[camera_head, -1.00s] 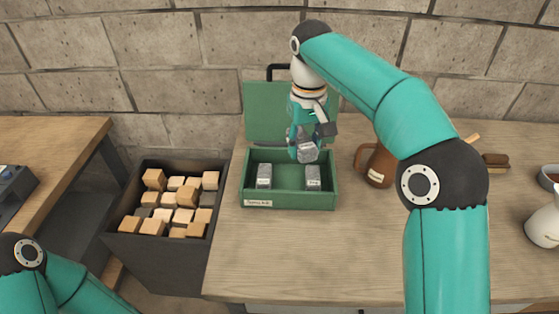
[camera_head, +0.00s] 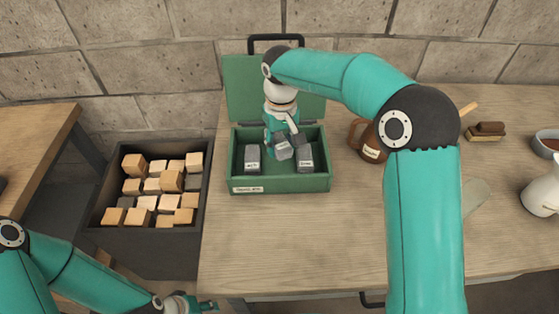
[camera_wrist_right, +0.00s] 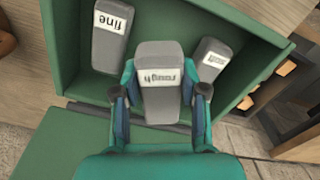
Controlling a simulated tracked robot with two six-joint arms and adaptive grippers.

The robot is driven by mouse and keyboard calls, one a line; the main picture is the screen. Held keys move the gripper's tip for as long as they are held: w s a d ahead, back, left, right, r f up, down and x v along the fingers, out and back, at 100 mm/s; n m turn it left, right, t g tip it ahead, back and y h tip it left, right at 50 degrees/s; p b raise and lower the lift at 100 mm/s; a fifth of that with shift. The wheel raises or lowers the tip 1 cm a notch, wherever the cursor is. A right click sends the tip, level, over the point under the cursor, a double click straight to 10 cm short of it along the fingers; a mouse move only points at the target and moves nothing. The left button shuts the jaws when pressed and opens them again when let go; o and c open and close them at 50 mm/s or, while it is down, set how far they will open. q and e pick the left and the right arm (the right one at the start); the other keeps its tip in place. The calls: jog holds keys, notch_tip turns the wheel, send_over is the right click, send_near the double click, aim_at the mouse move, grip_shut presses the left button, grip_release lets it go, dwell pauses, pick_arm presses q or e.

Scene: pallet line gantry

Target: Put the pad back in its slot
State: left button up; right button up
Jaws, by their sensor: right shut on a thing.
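My right gripper (camera_head: 279,146) is shut on a grey pad (camera_head: 284,152). In the right wrist view the pad (camera_wrist_right: 160,85), labelled "rough", lies between the fingers (camera_wrist_right: 158,95). It is over the green box (camera_head: 281,184), between two other grey pads. The pad labelled "soft" (camera_wrist_right: 210,62) is the left one (camera_head: 252,160) in the head view. The pad labelled "fine" (camera_wrist_right: 112,35) is the right one (camera_head: 305,160). Whether the held pad touches the box floor cannot be told. My left gripper (camera_head: 190,303) is low at the bottom edge, its jaws unclear.
The box's green lid (camera_head: 245,88) stands open behind it. A dark bin (camera_head: 150,240) of wooden blocks is left of the table. A brown mug (camera_head: 371,145) stands right of the box, with a brush (camera_head: 487,130) and white jug (camera_head: 543,192) further right. The table front is clear.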

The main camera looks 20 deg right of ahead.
aim_at(281, 168)
jog(key=shift+f+p, duration=0.3)
jog(key=shift+f, duration=3.05)
jog(key=shift+f, duration=0.1)
jog(key=o, duration=0.8)
notch_tip(281, 168, up, 12)
jog(key=shift+r+b, duration=0.15)
jog(key=shift+b, duration=0.25)
jog(key=shift+s, duration=0.1)
